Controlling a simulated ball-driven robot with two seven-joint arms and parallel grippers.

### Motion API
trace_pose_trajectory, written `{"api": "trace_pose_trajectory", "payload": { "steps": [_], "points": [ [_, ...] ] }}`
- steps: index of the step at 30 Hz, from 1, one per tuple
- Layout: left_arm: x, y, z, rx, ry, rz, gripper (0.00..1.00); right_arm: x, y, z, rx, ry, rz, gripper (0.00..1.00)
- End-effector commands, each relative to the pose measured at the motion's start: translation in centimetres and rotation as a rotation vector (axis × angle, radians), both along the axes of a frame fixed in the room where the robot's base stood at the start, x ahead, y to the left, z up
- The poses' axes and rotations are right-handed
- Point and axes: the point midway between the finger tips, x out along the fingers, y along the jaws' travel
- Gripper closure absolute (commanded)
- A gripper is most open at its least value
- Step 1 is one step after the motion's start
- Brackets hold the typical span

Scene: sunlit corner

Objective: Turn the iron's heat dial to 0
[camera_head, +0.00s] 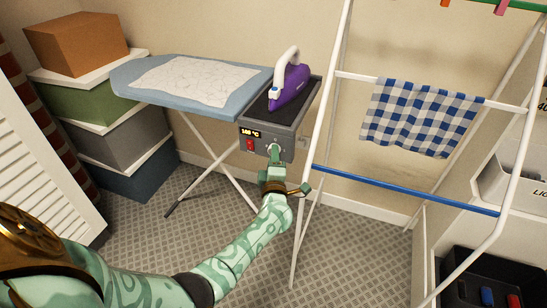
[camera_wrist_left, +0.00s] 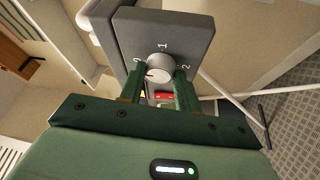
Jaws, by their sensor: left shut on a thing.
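The purple and white iron (camera_head: 289,85) stands on a dark pad on top of a grey control box (camera_head: 262,137) at the end of the ironing board. The box front has a lit temperature display (camera_head: 250,133), its digits too small to read surely, and a red switch (camera_head: 250,145). My left gripper (camera_head: 274,155) is at the box front. In the left wrist view its fingers (camera_wrist_left: 160,80) are shut on the round silver heat dial (camera_wrist_left: 159,66). Marks 1 and 2 show around the dial; another mark on the left is partly hidden. A reddish line shows on the dial's lower left. My right gripper is out of view.
The blue ironing board (camera_head: 235,108) carries a white patterned cloth (camera_head: 185,80). A drying rack (camera_head: 400,192) with a checked towel (camera_head: 420,117) stands right of the box, close to my left wrist. Stacked boxes (camera_head: 85,90) stand at the left. Carpet in front is partly clear.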

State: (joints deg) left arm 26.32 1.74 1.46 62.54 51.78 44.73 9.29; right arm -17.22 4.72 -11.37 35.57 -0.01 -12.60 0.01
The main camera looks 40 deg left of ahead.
Motion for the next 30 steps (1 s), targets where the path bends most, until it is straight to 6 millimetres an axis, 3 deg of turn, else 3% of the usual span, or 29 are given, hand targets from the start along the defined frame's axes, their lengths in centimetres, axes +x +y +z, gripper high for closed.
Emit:
{"api": "trace_pose_trajectory", "payload": {
  "steps": [8,9,11,22,26,30],
  "points": [
    [0.0,0.0,-0.1,-0.004,0.0,0.001,0.9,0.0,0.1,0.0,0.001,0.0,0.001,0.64],
    [0.0,0.0,-0.1,-0.004,0.0,0.001,0.59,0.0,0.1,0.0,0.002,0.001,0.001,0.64],
    [0.0,0.0,-0.1,-0.004,0.0,0.001,0.46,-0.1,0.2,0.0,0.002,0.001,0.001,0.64],
    [-0.5,-0.4,0.0,-0.002,0.0,0.0,0.46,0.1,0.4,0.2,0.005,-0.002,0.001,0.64],
    [-2.4,-1.7,-0.1,-0.003,0.001,-0.001,0.46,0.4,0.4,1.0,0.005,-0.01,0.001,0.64],
    [-5.4,-3.9,-0.6,-0.004,0.0,0.0,0.46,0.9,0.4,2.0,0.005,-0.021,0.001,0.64]
  ]
}}
